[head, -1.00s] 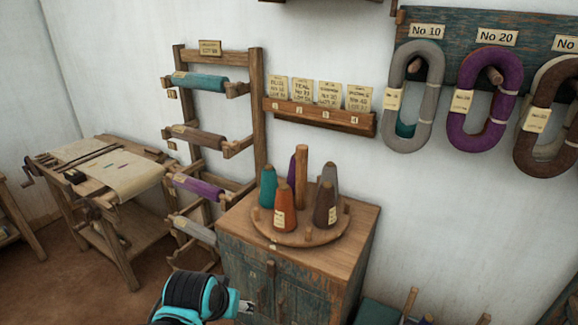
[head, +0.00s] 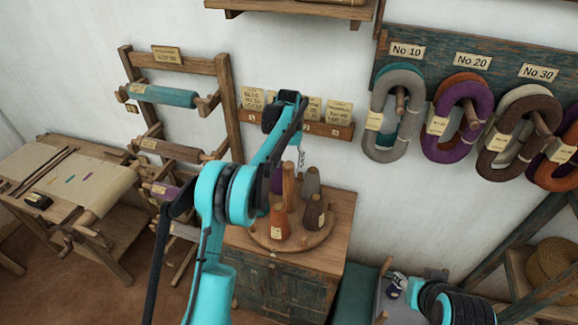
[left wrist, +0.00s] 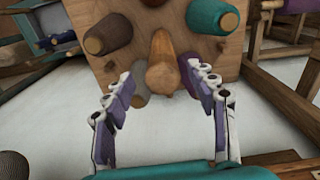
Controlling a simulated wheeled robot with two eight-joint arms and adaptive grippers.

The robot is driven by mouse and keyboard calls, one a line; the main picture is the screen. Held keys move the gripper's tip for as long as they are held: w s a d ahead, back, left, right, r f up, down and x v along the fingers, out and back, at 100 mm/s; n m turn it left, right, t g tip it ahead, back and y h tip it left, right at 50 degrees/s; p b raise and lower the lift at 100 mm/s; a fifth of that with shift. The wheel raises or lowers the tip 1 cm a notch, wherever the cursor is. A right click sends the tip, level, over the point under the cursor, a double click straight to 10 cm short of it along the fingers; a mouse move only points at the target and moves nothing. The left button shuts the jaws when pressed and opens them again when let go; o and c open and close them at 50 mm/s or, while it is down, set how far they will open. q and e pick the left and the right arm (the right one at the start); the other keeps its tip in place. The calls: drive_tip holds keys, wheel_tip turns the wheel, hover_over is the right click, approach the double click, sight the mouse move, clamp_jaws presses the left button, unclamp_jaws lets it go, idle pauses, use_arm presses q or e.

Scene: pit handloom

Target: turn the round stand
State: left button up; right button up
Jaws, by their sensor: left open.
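The round stand (head: 318,236) is a wooden disc on the cabinet top, carrying several yarn cones around a taller centre post (head: 288,184). An orange cone (head: 279,222), a brown cone (head: 314,213) and a grey cone (head: 311,181) show; my left arm hides part of the stand's left side. My left gripper (head: 301,160) is above the stand's back. In the left wrist view its open fingers (left wrist: 161,84) are spread either side of the post (left wrist: 163,62), with no clear contact. A teal cone (left wrist: 214,16) shows there too. My right gripper (head: 394,285) is at lower right, its jaws unclear.
The blue-green cabinet (head: 282,287) stands against the wall. A card rack (head: 338,129) hangs just behind the left gripper. A roller rack (head: 225,110) and a work table (head: 70,190) are at left. Yarn hanks (head: 398,113) hang at upper right.

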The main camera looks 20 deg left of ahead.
sight(289, 177)
use_arm(q)
drive_tip(key=shift+w+a+f, duration=0.1)
drive_tip(key=shift+w+f, duration=0.05)
drive_tip(key=shift+w, duration=0.05)
wheel_tip(289, 177, down, 8)
drive_tip(key=shift+a+r+p, duration=0.1)
drive_tip(key=shift+p, duration=0.25)
clamp_jaws()
